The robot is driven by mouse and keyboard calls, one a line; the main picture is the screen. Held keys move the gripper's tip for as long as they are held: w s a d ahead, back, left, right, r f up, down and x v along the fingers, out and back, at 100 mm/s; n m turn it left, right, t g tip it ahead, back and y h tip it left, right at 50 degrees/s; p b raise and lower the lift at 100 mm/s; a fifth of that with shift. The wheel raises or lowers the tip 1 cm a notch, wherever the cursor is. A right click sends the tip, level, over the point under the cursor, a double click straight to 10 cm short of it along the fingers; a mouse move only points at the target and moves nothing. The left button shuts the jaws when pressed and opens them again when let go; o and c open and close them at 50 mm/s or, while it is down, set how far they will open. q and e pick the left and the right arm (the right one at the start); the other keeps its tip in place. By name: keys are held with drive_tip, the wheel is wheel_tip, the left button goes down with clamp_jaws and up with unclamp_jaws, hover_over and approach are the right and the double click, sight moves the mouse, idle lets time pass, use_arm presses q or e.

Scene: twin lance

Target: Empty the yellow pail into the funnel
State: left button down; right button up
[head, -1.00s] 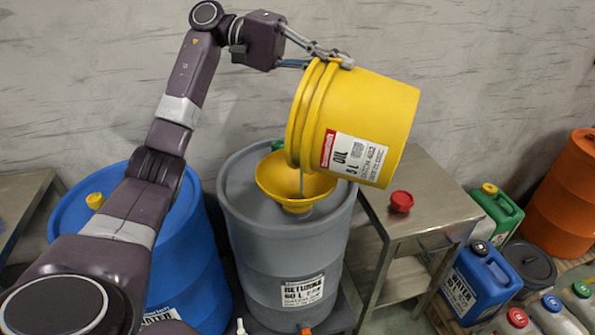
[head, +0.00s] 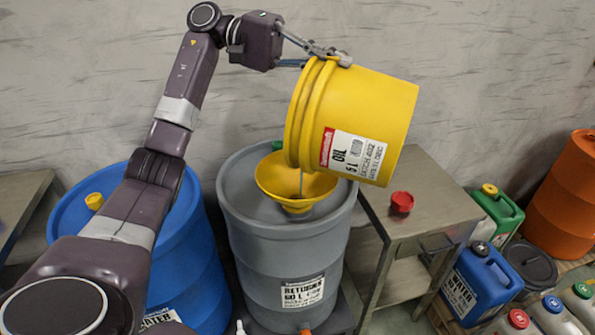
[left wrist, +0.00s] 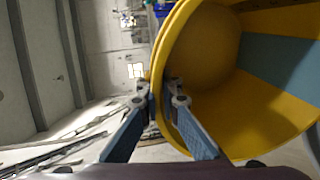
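The yellow pail (head: 370,105), labelled OIL, is tipped on its side in the air, its mouth facing left and down. My left gripper (head: 328,58) is shut on the pail's upper rim. In the left wrist view the pail's rim (left wrist: 168,50) passes between the two fingers (left wrist: 161,98), and a grey-blue surface shows inside. The yellow funnel (head: 272,182) sits upright on top of the grey drum (head: 240,205), under the pail's mouth. A thin grey-blue stream (head: 301,182) runs down from the mouth into the funnel. My right gripper is out of view.
A blue drum (head: 190,255) stands left of the grey drum. A metal table (head: 432,200) with a red cap (head: 402,202) stands right. Green and blue canisters, a dark bin (head: 532,265) and an orange drum (head: 568,200) are farther right. The wall is close behind.

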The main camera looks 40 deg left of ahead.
use_arm(q)
drive_tip(key=shift+s+a+r+h+b, duration=0.15)
drive_tip(key=shift+a+r+h+b, duration=0.1)
drive_tip(key=shift+a+h+b, duration=0.25)
idle(1.6)
drive_tip(key=shift+a, duration=0.1)
idle(1.9)
